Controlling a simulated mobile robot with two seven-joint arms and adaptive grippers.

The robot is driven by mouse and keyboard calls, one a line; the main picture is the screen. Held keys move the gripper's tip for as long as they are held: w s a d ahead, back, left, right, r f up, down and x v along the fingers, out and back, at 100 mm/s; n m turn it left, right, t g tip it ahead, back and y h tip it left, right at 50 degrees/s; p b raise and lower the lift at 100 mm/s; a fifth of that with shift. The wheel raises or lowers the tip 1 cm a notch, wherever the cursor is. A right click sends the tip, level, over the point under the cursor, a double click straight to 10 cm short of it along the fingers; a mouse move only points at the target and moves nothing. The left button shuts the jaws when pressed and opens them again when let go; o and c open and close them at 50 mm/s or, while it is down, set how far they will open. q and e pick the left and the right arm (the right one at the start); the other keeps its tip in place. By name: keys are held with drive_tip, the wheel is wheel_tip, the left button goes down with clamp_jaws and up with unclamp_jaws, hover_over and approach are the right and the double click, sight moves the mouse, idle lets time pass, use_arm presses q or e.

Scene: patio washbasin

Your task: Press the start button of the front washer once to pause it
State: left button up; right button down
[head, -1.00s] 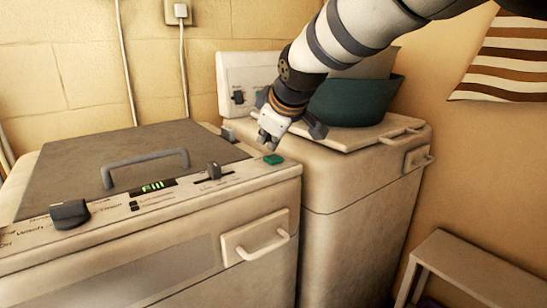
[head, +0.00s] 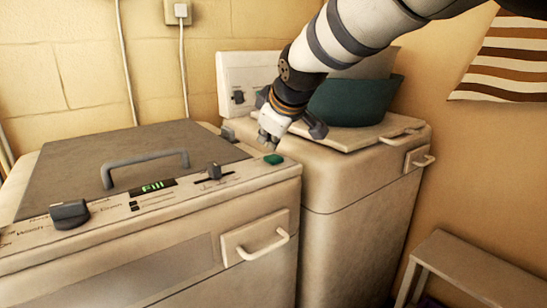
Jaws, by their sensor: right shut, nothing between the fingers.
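The front washer (head: 262,190) stands at the left, with a grey lid and a control panel along its front top edge. Its green button (head: 273,159) is at the panel's right end. The small display (head: 153,185) reads "Fill" in green letters. My right gripper (head: 267,143) is shut and empty, pointing down just above and slightly behind the green button in the picture. It appears apart from the button. My left gripper is not in view.
A dark knob (head: 70,214), a slider (head: 214,171) and a lid handle (head: 146,164) stand up from the washer. A second machine (head: 362,210) behind carries a teal basin (head: 350,102). A low bench (head: 470,270) is at the lower right.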

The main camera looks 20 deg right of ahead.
sight(270, 158)
drive_tip(key=shift+f, duration=0.45)
drive_tip(key=shift+f, duration=0.55)
idle(1.2)
drive_tip(key=shift+r, duration=1)
drive_tip(key=shift+r, duration=2.5)
